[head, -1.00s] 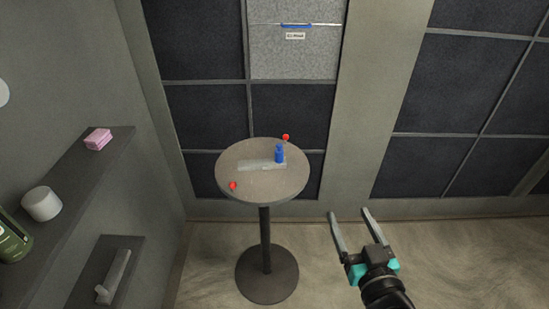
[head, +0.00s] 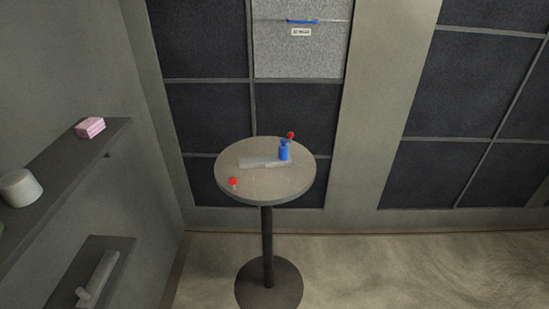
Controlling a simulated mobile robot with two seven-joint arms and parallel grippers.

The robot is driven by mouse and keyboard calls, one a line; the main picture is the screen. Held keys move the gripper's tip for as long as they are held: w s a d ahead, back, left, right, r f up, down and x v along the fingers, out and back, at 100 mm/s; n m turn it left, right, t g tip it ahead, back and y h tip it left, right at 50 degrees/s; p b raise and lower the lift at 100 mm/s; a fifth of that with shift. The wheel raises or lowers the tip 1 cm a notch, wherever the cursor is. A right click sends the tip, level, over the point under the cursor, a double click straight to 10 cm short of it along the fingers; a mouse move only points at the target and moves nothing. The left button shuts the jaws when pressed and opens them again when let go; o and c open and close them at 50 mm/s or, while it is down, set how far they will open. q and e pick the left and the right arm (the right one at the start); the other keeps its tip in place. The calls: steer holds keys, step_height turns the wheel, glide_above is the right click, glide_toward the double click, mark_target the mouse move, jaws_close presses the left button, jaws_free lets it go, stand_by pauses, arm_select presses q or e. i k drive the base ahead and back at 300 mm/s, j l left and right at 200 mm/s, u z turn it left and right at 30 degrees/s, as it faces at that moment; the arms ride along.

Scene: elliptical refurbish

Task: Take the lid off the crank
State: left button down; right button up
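A round table (head: 220,178) on a single post stands ahead of me. On its top lies a pale grey, flat, elongated piece (head: 258,163), which may be the body of the crank. A small blue upright part (head: 284,151) stands at its right end. One red knob (head: 233,182) is at the table's front left, and another red knob (head: 291,135) is at the back right. I cannot tell which part is the lid. Neither of my grippers is in view.
A wall shelf (head: 50,190) at the left holds a pink block (head: 90,128) and a white cylinder (head: 20,188). A lower shelf (head: 115,246) holds a grey handled object (head: 98,280). Dark wall panels stand behind the table. The floor (head: 400,270) at the right is clear.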

mark_target(283, 149)
steer(key=i+l+u, duration=0.1)
steer(key=u, duration=0.3)
steer(key=l+u, duration=0.1)
steer(key=u, duration=0.25)
steer(key=i+l+u, duration=0.1)
steer(key=u, duration=0.3)
steer(key=l+u, duration=0.2)
steer(key=u, duration=0.15)
